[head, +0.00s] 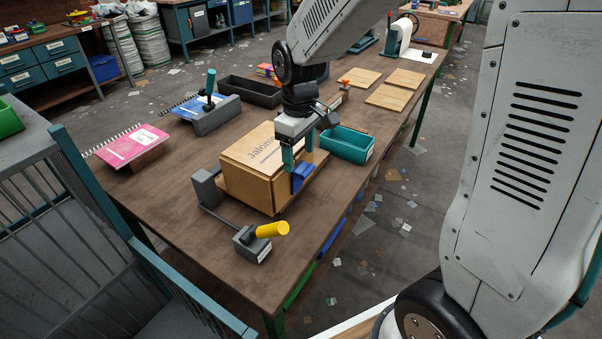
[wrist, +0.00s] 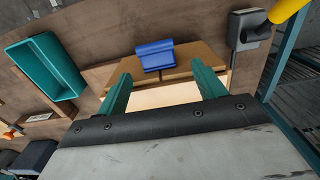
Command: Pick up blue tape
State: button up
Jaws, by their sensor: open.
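A small blue piece, which seems to be the blue tape (head: 299,180), sits at the edge of a cardboard box (head: 245,187) on the brown table. It also shows in the wrist view (wrist: 154,56), just beyond my fingertips, with a rounded top and a flat lower part. My gripper (head: 298,166) has two teal fingers pointing down over the box's right side. In the wrist view its fingers (wrist: 160,74) are apart, with nothing held between them. The fingers partly cover the blue piece in the head view, so I cannot tell if they touch it.
A grey clamp with a yellow handle (head: 272,230) stands at the box's near corner. A teal bin (head: 346,146) lies to the right and a black tray (head: 249,91) behind. A pink notebook (head: 131,146) is at the left. Wooden boards (head: 390,97) lie at the back right.

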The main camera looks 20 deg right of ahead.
aim_at(301, 167)
notch_tip(301, 167, down, 7)
jog(key=shift+d+r, duration=0.1)
jog(key=shift+d, duration=0.05)
jog(key=c, duration=1.2)
